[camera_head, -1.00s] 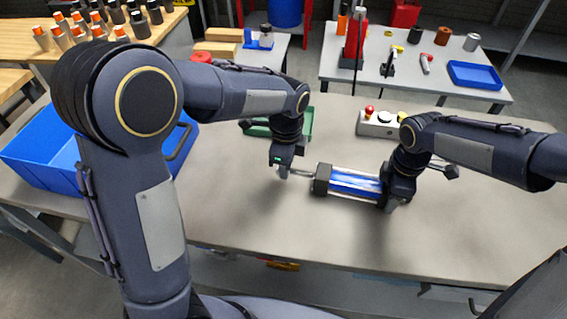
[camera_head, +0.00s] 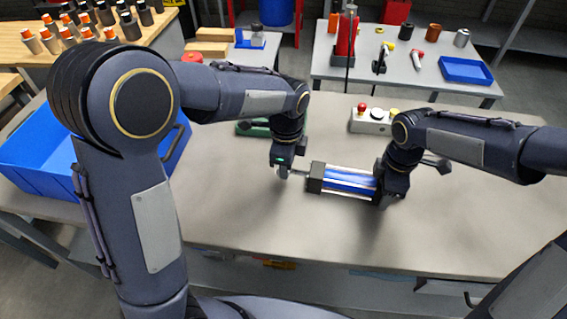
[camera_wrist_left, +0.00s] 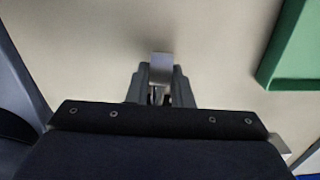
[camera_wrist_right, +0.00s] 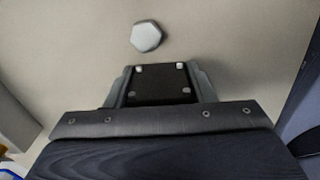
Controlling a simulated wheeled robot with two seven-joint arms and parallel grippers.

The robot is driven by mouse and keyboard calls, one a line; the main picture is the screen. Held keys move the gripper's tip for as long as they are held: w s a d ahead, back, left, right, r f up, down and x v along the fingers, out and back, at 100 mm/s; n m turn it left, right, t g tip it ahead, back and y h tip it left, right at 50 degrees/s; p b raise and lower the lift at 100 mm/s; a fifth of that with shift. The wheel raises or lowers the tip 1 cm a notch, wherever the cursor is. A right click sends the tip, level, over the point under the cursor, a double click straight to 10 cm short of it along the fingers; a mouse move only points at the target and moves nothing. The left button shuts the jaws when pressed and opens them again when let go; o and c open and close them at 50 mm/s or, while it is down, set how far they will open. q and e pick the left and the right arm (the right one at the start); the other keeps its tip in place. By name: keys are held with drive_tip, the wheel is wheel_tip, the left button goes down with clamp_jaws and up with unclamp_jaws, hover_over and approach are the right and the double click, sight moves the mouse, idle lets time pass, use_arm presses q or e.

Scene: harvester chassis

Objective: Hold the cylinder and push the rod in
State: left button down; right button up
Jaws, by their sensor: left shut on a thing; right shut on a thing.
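The cylinder (camera_head: 349,180), a blue body with black end caps and silver tie rods, lies roughly level over the table. My right gripper (camera_head: 388,199) is shut on its right end cap. In the right wrist view this black cap (camera_wrist_right: 160,85), with several bolts, sits between the fingers. The thin silver rod (camera_head: 298,173) sticks out of the left cap, with a short length showing. My left gripper (camera_head: 282,173) is shut on the rod's outer end. The left wrist view shows a grey metal piece (camera_wrist_left: 161,66) between its fingers. The grip hides the rod's tip.
A blue bin (camera_head: 40,150) stands at the table's left. A green tray (camera_head: 258,128) lies behind my left gripper, and a button box (camera_head: 372,122) stands behind the cylinder. A grey hexagonal piece (camera_wrist_right: 146,36) shows beyond my right fingers. The front table (camera_head: 300,235) is clear.

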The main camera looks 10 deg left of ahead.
sight(303, 171)
use_arm(q)
drive_tip(key=shift+d, duration=2.2)
use_arm(e)
drive_tip(key=shift+a, duration=0.15)
idle(0.9)
use_arm(q)
drive_tip(key=c, duration=1.2)
unclamp_jaws()
drive_tip(key=shift+a, duration=0.1)
wheel_tip(303, 171, up, 12)
use_arm(e)
drive_tip(key=o, duration=1.4)
drive_tip(key=shift+o, duration=0.2)
